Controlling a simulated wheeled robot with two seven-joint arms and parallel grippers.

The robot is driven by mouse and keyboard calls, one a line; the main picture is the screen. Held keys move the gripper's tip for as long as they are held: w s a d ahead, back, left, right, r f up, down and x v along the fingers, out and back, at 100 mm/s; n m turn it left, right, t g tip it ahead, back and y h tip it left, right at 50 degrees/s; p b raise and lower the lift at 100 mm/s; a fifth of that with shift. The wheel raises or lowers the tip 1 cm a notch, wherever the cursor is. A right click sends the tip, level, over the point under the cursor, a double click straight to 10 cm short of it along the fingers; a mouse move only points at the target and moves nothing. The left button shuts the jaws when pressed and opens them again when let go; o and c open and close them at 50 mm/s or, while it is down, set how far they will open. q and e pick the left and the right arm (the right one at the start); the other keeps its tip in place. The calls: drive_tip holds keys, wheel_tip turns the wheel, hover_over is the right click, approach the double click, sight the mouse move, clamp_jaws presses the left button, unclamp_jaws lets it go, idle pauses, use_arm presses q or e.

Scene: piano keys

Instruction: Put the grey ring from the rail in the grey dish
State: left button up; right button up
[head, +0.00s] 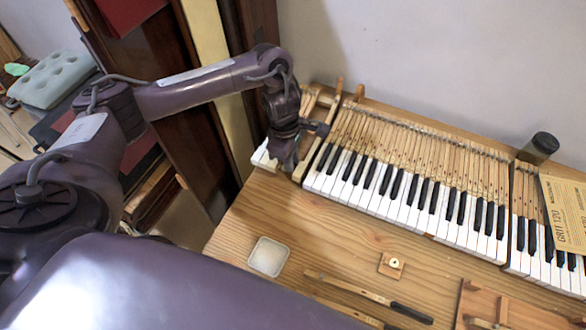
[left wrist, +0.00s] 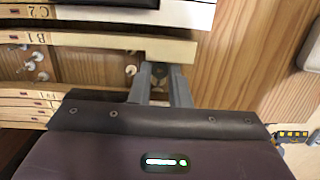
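The grey dish (head: 268,256) is a small square tray, pale inside, on the wooden bench at the near left. My left gripper (head: 283,163) points down at the left end of the keyboard, over the exposed wooden frame. In the left wrist view its two grey fingers (left wrist: 160,72) stand apart, with their tips beside a pale key end. Other small pale washers on pins show further left. My right gripper is out of view.
Piano keys (head: 400,190) run along the back of the bench. The bench around the dish is clear.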

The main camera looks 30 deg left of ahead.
use_arm(q)
drive_tip(key=shift+r+p, duration=0.75)
drive_tip(key=shift+r, duration=0.2)
wheel_tip(320, 180, up, 4)
drive_tip(key=p, duration=0.4)
drive_tip(key=shift+r, duration=0.25)
drive_tip(key=shift+f, duration=0.1)
